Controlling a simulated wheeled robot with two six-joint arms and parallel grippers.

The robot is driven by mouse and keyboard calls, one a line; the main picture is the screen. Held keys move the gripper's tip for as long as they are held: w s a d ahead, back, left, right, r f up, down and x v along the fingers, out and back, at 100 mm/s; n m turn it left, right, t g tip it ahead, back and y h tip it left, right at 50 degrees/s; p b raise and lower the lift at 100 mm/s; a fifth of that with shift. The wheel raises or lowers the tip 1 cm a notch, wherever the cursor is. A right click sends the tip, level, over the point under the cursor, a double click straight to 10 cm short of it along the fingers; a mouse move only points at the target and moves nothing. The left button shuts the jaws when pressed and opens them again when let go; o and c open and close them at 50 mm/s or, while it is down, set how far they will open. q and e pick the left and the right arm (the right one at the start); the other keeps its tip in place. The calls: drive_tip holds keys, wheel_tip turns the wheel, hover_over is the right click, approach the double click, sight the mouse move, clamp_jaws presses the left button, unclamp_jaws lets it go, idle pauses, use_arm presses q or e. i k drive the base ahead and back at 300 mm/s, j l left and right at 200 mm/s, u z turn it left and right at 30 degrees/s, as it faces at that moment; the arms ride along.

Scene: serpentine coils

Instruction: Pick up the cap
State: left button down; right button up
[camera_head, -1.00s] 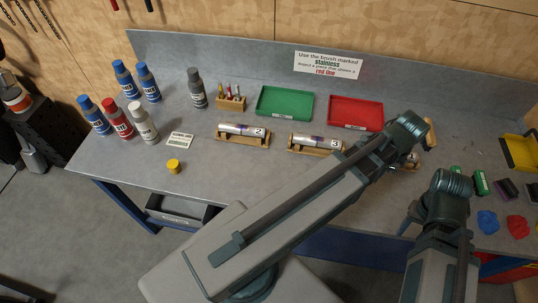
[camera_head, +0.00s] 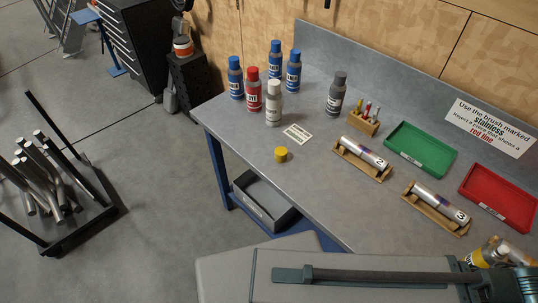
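The cap is a small yellow cylinder (camera_head: 281,154) on the grey workbench (camera_head: 330,205), near its front left edge. It stands apart from the bottles and nothing covers it. One of my arms crosses the bottom right of the head view, well to the right of and below the cap. Its end runs out of the frame at the right edge, so no gripper fingers show. My other arm is not in view.
Blue, red, white and grey bottles (camera_head: 274,103) stand behind the cap. A label card (camera_head: 298,134) lies beside it. Cylinders rest in wooden holders (camera_head: 361,158) to the right, before green (camera_head: 421,149) and red (camera_head: 497,198) trays. A yellow-and-grey item (camera_head: 483,252) is partly hidden.

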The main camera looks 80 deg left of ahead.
sight(281, 152)
drive_tip(key=u, duration=1.75)
